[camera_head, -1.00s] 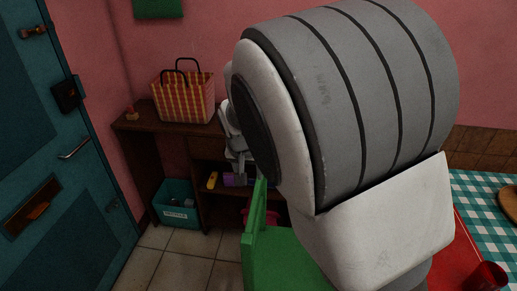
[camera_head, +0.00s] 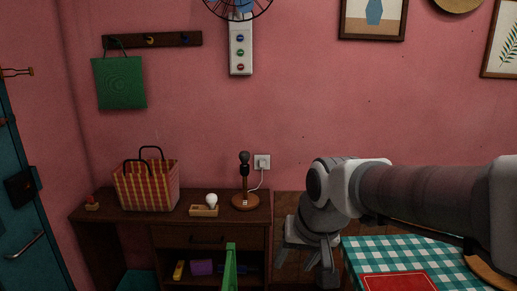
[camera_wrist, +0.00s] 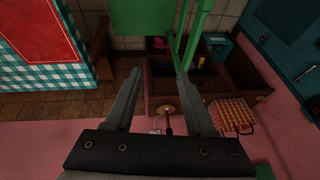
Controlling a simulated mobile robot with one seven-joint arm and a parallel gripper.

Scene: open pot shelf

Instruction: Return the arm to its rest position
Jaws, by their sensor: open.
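My arm reaches in from the right in the head view. My gripper (camera_head: 306,270) hangs at its end with fingers pointing down, between the wooden shelf unit (camera_head: 210,222) and the table with a teal checked cloth (camera_head: 440,262). In the wrist view my gripper (camera_wrist: 159,74) shows two fingers spread apart with nothing between them. That view shows the room upside down.
A checked basket (camera_head: 147,188), a light bulb on a small wooden tray (camera_head: 204,210) and a dark-topped lamp stand (camera_head: 245,190) stand on the shelf unit. A green chair (camera_head: 231,268) is in front. A red mat (camera_head: 398,284) lies on the table.

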